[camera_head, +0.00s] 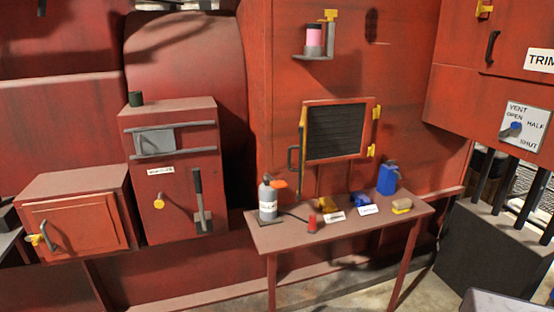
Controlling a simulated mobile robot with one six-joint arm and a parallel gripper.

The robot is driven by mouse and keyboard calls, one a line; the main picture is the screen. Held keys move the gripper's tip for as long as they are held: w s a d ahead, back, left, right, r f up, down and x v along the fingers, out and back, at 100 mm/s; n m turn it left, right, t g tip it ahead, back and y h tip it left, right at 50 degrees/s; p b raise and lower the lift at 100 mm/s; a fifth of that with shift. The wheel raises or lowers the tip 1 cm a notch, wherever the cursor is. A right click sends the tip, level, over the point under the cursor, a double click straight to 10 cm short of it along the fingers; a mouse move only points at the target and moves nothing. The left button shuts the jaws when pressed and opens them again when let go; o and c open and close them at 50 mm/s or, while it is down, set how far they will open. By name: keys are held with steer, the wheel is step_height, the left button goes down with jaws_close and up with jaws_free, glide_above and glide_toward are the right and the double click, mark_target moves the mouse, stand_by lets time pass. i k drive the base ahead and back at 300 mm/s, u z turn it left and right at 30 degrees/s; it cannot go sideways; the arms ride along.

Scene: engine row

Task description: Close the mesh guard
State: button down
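The mesh guard (337,132) is a dark panel in a red frame on the red wall, above the small table. Yellow hinge-like fittings (376,112) are on its right side. A dark upright handle (293,158) and a yellow strip (303,130) are at its left edge. The frame looks slightly skewed to the wall; I cannot tell for certain how far it stands open. My gripper is not in view.
Below the guard, a red table (340,228) holds a grey bottle (268,200), a blue can (387,178) and several small items. A shelf with a pink jar (314,38) is above. Red cabinets stand left; a valve plate (524,125) is at right.

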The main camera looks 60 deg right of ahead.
mark_target(302, 127)
steer(key=z, duration=0.05)
steer(key=i, duration=0.9)
steer(key=u, duration=0.05)
